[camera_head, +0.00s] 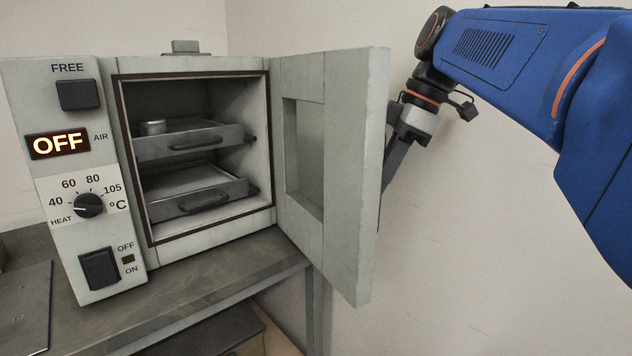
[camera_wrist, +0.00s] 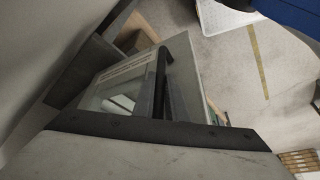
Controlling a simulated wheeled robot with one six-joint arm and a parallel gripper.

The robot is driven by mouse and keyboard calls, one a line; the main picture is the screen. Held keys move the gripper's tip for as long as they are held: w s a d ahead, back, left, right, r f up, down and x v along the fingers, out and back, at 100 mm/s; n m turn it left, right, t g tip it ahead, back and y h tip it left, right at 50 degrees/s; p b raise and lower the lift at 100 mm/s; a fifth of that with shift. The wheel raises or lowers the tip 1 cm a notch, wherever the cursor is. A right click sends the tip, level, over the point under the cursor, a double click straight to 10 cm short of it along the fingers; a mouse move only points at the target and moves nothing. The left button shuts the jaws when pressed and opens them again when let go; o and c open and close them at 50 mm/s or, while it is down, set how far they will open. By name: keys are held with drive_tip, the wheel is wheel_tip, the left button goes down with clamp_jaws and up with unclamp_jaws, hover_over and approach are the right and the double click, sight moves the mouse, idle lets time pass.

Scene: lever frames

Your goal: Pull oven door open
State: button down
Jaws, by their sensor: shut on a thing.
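The oven (camera_head: 125,180) is a pale grey box on a metal bench at the left of the head view. Its door (camera_head: 345,190) stands wide open, swung out to the right on its right-hand side, with a window opening in it. My gripper (camera_head: 391,165) is at the outer face of the door, and its fingertips are partly hidden behind the door's edge. The wrist view shows the door's outer face with its window (camera_wrist: 120,100) and a dark bar handle (camera_wrist: 162,75). My gripper is shut on the handle, though the grip itself is largely hidden.
Inside the oven are two pull-out trays (camera_head: 190,140), the upper with a small round tin (camera_head: 152,127). The control panel (camera_head: 75,190) reads OFF. The bench (camera_head: 215,270) runs under the oven. A bare wall (camera_head: 480,250) lies behind my arm.

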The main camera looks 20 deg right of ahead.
sight(382, 124)
drive_tip(key=shift+w, duration=0.1)
idle(0.3)
drive_tip(key=c, duration=1.8)
unclamp_jaws()
wheel_tip(382, 124, up, 10)
drive_tip(key=shift+r, duration=0.1)
